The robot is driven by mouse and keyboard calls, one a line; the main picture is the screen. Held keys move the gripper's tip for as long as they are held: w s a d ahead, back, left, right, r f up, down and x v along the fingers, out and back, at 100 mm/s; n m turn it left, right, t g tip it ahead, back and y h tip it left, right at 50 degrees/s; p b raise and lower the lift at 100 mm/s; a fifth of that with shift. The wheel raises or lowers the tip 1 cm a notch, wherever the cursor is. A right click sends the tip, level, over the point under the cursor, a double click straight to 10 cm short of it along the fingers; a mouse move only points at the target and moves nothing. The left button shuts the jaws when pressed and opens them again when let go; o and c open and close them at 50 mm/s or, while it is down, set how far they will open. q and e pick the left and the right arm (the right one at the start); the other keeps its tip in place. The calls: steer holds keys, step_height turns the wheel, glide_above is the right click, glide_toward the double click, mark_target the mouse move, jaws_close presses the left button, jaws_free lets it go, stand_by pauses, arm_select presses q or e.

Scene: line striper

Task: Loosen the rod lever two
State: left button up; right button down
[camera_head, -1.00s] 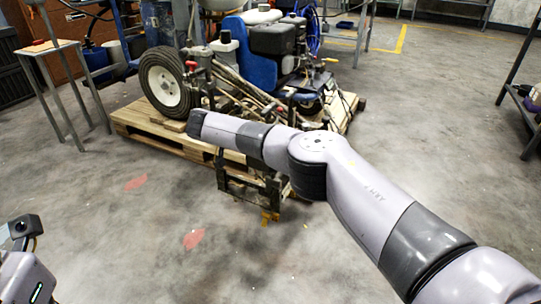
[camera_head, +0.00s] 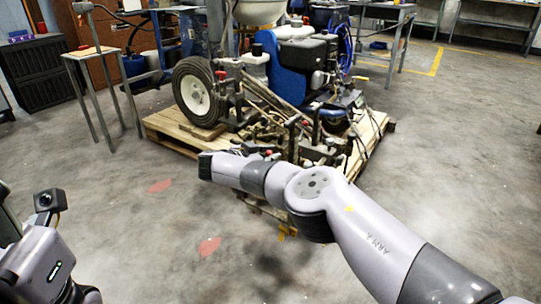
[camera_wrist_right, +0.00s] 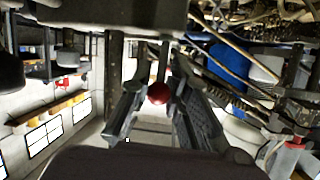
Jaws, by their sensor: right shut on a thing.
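The line striper (camera_head: 290,75) stands on a wooden pallet (camera_head: 185,138) in the head view, with several red-knobbed levers on its frame. My right gripper (camera_wrist_right: 158,100) shows in the wrist view with its two dark fingers on either side of a red ball knob (camera_wrist_right: 158,93), shut on this lever knob. In the head view my right arm reaches in from the right to the front of the striper and hides the gripper's fingers. I cannot read which lever number it is. Only my left wrist housing shows at the lower left; its fingers are out of view.
A small wooden-topped stand (camera_head: 92,52) and a dark cabinet (camera_head: 42,75) are at the left. A metal workbench (camera_head: 385,18) stands behind the striper. Hoses and rods crowd the striper's frame. The grey floor in front and to the right is clear.

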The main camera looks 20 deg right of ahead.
steer(key=c, duration=1.6)
jaws_free()
steer(key=shift+o, duration=0.2)
steer(key=v, duration=1.2)
steer(key=shift+f, duration=0.1)
